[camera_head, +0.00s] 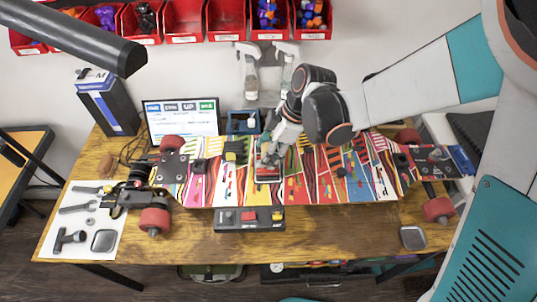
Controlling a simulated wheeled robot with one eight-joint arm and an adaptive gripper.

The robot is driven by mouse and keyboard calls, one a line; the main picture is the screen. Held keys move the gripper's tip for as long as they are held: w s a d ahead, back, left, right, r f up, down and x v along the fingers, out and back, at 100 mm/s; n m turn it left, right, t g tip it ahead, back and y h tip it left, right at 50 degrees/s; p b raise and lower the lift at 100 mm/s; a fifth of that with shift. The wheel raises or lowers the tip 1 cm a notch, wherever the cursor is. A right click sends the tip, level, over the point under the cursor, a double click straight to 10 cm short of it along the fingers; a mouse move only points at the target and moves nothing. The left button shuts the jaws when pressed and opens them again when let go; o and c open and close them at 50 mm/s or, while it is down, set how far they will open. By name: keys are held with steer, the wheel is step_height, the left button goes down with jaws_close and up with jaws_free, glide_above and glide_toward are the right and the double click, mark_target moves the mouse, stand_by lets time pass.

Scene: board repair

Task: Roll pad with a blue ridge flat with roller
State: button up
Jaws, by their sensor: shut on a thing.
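The longboard deck (320,170) with a striped, colourful face lies across the table, red wheels at both ends. My gripper (268,158) points down onto the deck left of its middle. It is shut on a small dark tool that looks like the roller; its shape is mostly hidden by the fingers. A small grey and red piece (268,173) shows right under the fingertips, at deck level; I cannot tell whether it is part of the roller or a pad. No blue ridge can be made out on the deck. A black and yellow block (234,151) sits left of my gripper.
A black box with red and yellow parts (249,219) stands at the table's front. A white mat (78,222) with tools lies at left. A screen (182,119), a blue holder (243,122) and red bins (233,18) are behind. Front right table is mostly clear.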

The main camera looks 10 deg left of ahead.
steer(key=shift+w+a, duration=0.25)
steer(key=shift+w, duration=0.8)
steer(key=shift+w+a, duration=0.25)
steer(key=shift+w, duration=0.8)
steer(key=shift+s+d+b, duration=0.2)
steer(key=shift+s+b, duration=0.05)
steer(key=shift+s, duration=0.55)
steer(key=shift+s+d+b, duration=0.2)
steer(key=shift+s, duration=0.6)
steer(key=shift+s, duration=0.1)
steer(key=shift+s+d, duration=0.2)
steer(key=shift+s, duration=0.5)
steer(key=shift+s+d, duration=0.15)
steer(key=shift+s, duration=0.55)
steer(key=shift+w+a+f+b, duration=0.1)
steer(key=shift+w+a+b, duration=0.1)
steer(key=shift+w, duration=0.5)
steer(key=shift+w+a+b, duration=0.15)
steer(key=shift+w, duration=0.55)
steer(key=shift+w+a, duration=0.2)
steer(key=shift+w, duration=0.7)
steer(key=shift+w+a, duration=0.2)
steer(key=shift+w, duration=0.65)
steer(key=shift+r, duration=0.2)
